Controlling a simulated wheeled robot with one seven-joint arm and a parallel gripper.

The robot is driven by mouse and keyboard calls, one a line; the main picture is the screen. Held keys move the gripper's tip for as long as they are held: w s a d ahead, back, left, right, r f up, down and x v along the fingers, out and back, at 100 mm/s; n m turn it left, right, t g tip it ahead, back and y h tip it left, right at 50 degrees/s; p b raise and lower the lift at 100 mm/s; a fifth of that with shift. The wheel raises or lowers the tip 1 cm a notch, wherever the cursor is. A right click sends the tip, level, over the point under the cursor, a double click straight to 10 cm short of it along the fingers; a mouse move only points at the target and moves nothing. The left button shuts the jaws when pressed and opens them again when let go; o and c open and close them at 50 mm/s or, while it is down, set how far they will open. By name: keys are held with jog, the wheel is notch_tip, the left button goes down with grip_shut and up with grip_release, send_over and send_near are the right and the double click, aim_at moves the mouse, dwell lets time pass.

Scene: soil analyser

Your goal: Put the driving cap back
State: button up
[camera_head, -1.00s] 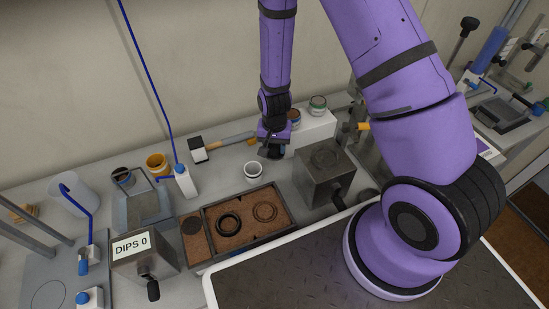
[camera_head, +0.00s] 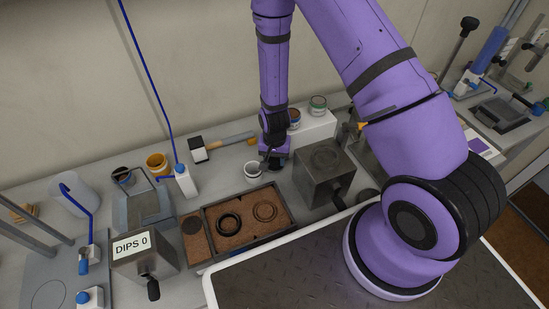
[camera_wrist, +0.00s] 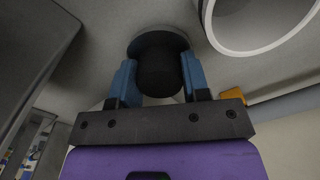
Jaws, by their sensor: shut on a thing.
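A black cap with a round knob and a wider dark disc, which looks like the driving cap (camera_wrist: 158,44), sits between the blue fingertips of my gripper (camera_wrist: 158,75) in the wrist view. The fingers are shut on its knob, with the disc beyond them. In the head view my gripper (camera_head: 274,160) points down at the bench, just right of a small white cup (camera_head: 253,172) and left of the grey metal block (camera_head: 322,180). The cap is mostly hidden there. I cannot tell whether its disc touches the bench.
The white cup's rim (camera_wrist: 262,48) is close at upper right in the wrist view. A brown-lined tray (camera_head: 283,233) with two rings lies in front. A white box (camera_head: 316,129) with small tins stands behind. A mallet (camera_head: 228,143) lies at the back left.

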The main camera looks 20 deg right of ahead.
jog(key=o, duration=1.2)
jog(key=shift+f, duration=0.1)
notch_tip(320, 180, up, 12)
jog(key=shift+r, duration=0.25)
jog(key=s+d+r+n+t+y, duration=0.1)
jog(key=s+r+n, duration=0.1)
jog(key=r, duration=1)
jog(key=s+d+r+n+t, duration=0.1)
jog(key=s+d+r+t, duration=0.1)
jog(key=r, duration=1.1)
jog(key=s+d+r+n, duration=0.1)
jog(key=s+r, duration=0.3)
jog(key=s, duration=0.2)
jog(key=s+d+r+n+t, duration=0.1)
jog(key=s+r, duration=0.4)
jog(key=s, duration=0.1)
jog(key=s+d+r+n+t+h, duration=0.1)
jog(key=s+r, duration=0.4)
jog(key=s, duration=0.1)
jog(key=shift+d+r, duration=0.1)
jog(key=shift+d, duration=0.3)
